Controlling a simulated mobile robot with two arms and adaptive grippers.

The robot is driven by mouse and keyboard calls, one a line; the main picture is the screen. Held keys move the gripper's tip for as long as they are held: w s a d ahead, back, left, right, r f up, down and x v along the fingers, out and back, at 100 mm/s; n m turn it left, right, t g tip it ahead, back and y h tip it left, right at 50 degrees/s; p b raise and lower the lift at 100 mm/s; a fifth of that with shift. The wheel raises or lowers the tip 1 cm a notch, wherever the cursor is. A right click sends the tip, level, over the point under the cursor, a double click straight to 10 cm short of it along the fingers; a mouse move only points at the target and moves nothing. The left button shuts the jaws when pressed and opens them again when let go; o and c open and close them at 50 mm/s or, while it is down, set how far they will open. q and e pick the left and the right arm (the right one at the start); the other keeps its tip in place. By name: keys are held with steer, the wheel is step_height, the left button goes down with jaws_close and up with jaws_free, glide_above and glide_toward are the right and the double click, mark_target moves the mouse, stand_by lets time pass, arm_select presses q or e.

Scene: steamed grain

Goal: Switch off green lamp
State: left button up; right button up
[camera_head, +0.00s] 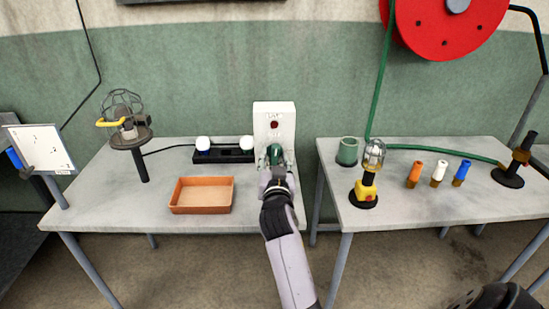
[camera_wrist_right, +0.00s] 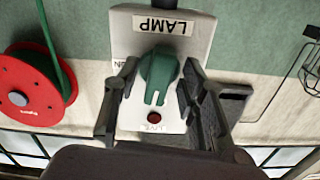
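A white switch box (camera_head: 274,114) stands at the back right of the left table. It has a red button and a green rotary knob (camera_head: 275,154). In the wrist view the box (camera_wrist_right: 193,45) reads LAMP upside down, and the red button is near the knob's narrow end. My right gripper (camera_head: 277,172) is at the knob. In the wrist view its fingers (camera_wrist_right: 155,100) stand apart on either side of the knob (camera_wrist_right: 157,72), with gaps visible. Two white bulbs (camera_head: 203,143) (camera_head: 247,143) sit on a black base; I cannot tell which is the green lamp. My left gripper is not in view.
An orange tray (camera_head: 202,207) lies left of my right arm. A caged lamp (camera_head: 130,132) stands at far left. The right table holds a green cup (camera_head: 347,151), a yellow-based lamp (camera_head: 367,186) and several coloured plugs. A red hose reel (camera_head: 448,40) hangs above.

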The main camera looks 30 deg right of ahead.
steer(key=shift+c, duration=0.3)
steer(key=c, duration=0.4)
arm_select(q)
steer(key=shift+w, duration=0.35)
arm_select(e)
jaws_close()
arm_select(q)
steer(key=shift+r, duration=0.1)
arm_select(e)
steer(key=shift+n+p, duration=0.35)
steer(key=shift+n, duration=0.55)
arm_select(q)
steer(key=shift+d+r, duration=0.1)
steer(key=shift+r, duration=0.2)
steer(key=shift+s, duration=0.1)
arm_select(e)
steer(key=shift+o, duration=2.3)
jaws_free()
